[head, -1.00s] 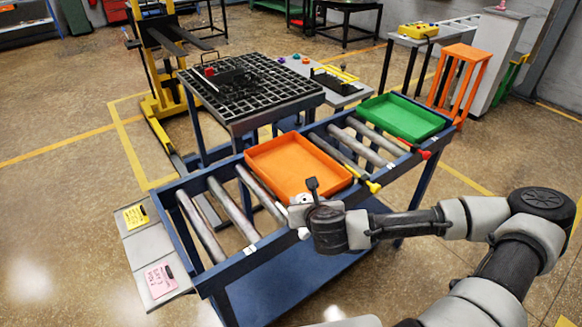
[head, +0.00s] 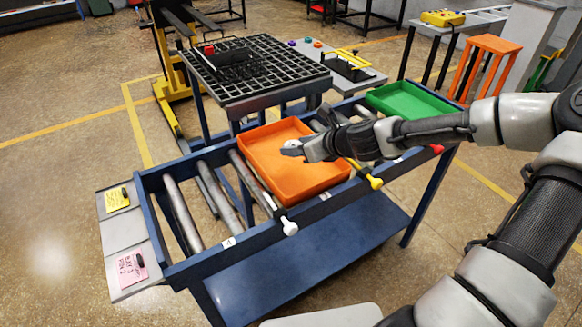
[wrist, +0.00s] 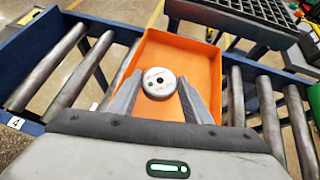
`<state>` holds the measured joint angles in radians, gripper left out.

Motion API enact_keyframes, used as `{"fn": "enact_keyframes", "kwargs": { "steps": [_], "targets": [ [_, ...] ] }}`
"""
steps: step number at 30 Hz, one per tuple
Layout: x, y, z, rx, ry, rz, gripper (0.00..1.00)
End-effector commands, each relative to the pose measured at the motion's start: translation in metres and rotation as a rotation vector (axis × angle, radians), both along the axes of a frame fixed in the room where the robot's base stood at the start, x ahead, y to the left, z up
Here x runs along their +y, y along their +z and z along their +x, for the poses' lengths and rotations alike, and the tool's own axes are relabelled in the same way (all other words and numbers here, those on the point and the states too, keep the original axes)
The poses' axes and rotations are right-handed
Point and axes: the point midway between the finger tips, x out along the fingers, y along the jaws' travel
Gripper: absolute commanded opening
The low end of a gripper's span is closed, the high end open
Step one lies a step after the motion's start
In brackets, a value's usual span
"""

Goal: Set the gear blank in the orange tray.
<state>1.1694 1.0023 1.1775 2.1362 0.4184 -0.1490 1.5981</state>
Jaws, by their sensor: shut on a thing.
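In the head view the gear blank (head: 292,146) shows as a pale disc at the tip of my gripper (head: 290,151). Both are over the inside of the orange tray (head: 264,161), near its middle. I cannot tell how far the blank is above the tray floor. The orange tray (wrist: 146,42) otherwise looks empty in the wrist view.
The tray sits on a blue roller table (head: 226,244) with bare rollers at left. A green tray (head: 410,101) stands at the right end. A black grid (head: 257,73) on a blue stand is behind. Yellow (head: 375,183) and white-tipped (head: 290,228) levers stick out in front.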

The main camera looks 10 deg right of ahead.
Motion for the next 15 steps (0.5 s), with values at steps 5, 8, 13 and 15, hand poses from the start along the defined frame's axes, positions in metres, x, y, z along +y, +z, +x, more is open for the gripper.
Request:
{"fn": "enact_keyframes", "kwargs": {
  "steps": [5,8,13,15],
  "targets": [
    [0.003,-0.020,0.000,0.004,0.028,0.006,0.10],
    [0.003,-0.039,0.000,0.004,0.027,0.007,0.10],
    [0.002,-0.056,0.000,0.002,0.026,0.004,0.10],
    [0.002,-0.060,0.000,0.002,0.026,0.004,0.10]
  ]
}}
